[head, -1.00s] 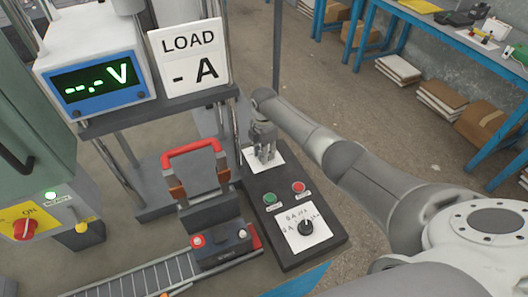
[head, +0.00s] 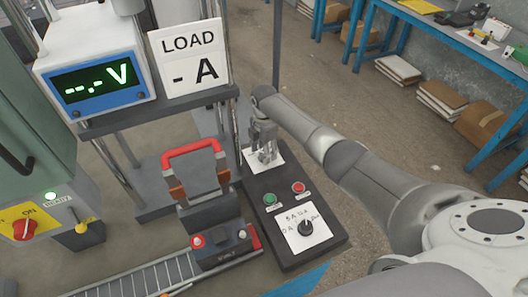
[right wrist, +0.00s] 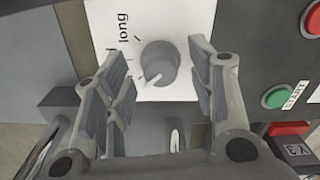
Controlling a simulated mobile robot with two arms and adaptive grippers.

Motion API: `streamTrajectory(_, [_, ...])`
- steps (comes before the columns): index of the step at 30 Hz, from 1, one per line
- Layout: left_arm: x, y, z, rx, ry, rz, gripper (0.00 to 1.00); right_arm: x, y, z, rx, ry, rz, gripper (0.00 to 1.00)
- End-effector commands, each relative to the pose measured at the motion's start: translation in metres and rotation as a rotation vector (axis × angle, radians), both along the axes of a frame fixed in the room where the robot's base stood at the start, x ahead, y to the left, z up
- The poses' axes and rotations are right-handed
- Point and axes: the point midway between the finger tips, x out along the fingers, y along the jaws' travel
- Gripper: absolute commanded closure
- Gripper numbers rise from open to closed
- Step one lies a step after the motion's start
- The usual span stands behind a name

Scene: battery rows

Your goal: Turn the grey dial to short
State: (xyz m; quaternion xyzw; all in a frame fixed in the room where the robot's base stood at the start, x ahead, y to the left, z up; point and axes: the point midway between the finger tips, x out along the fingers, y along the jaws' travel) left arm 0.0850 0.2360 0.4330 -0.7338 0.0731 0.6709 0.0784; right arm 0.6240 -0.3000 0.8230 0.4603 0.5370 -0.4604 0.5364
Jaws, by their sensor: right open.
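The grey dial (right wrist: 158,62) sits on a white label plate (right wrist: 185,15) in the right wrist view. Its pale pointer mark faces the lower left of that picture. The word "long" is readable on the plate; other lettering is hidden behind a finger. My right gripper (right wrist: 154,58) is open, with one finger on each side of the dial. I cannot tell whether the fingers touch it. In the head view my right gripper (head: 265,153) is over the white plate at the far end of the dark control box and hides the dial. My left gripper is out of view.
The dark control box (head: 267,232) also carries a green button (head: 269,198), a red button (head: 298,187) and a black knob (head: 305,227).

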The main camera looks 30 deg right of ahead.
Motion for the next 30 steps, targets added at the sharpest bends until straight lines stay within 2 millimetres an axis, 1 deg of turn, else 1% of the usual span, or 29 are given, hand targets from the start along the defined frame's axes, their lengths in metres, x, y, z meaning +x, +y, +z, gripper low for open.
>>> streamTrajectory(4, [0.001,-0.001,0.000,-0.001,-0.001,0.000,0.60,0.001,-0.001,0.026,-0.001,-0.005,0.002,0.49])
streamTrajectory(9, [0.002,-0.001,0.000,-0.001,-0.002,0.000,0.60,0.001,-0.001,0.065,-0.001,-0.004,0.001,0.49])
streamTrajectory(12, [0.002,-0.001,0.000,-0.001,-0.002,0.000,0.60,0.001,-0.001,0.084,-0.001,-0.005,0.001,0.49])
streamTrajectory(15, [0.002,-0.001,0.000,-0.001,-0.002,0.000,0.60,0.001,0.000,0.097,-0.001,-0.002,0.001,0.49])
streamTrajectory(18, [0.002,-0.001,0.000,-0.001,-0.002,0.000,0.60,0.001,0.000,0.106,-0.001,-0.002,0.001,0.49])
streamTrajectory(21, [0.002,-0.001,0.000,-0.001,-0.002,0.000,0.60,0.000,0.000,0.110,-0.001,0.000,0.000,0.49])
streamTrajectory(30, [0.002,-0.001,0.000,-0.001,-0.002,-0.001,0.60,0.000,0.000,0.110,-0.001,0.000,0.000,0.49])
